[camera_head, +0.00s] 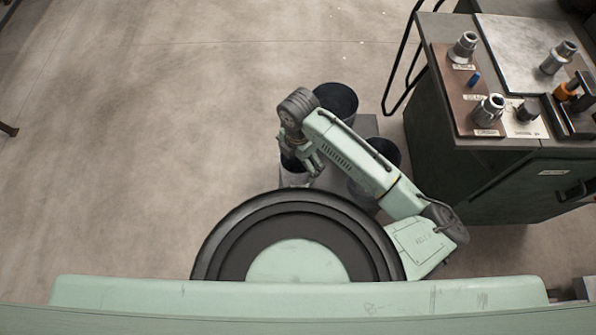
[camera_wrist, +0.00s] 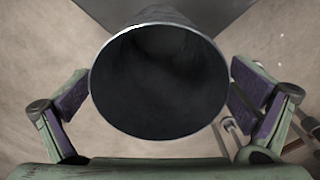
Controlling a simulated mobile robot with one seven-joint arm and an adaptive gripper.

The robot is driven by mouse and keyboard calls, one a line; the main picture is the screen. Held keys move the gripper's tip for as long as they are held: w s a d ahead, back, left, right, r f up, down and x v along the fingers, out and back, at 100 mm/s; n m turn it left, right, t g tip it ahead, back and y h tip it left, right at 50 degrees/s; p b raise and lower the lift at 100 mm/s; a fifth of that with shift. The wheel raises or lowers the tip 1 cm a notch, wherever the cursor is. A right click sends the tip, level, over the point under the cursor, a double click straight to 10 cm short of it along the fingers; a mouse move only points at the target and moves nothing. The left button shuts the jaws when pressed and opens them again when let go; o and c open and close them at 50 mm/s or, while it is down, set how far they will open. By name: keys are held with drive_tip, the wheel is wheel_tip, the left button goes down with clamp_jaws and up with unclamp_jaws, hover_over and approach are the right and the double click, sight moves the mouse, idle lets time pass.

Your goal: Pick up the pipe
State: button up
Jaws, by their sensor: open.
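A dark, hollow pipe (camera_wrist: 158,85) fills the middle of the wrist view, its round open end with a thin bright rim facing the camera. My gripper (camera_wrist: 161,98) is open, with one purple-padded finger on each side of the pipe. Gaps show between the pads and the pipe, so it is not clamped. In the head view my gripper (camera_head: 302,162) points down over this pipe (camera_head: 296,180), which stands just beyond my round base. The gripper hides part of its top, and its lower end is hidden too.
Two more dark open cylinders stand close by, one behind (camera_head: 338,100) and one to the right (camera_head: 385,150), partly under my arm. A grey platform (camera_head: 366,125) lies between them. A dark workbench (camera_head: 470,180) with metal fittings is at the right.

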drive_tip(key=shift+f, duration=0.75)
drive_tip(key=shift+c, duration=0.4)
drive_tip(key=c, duration=1.7)
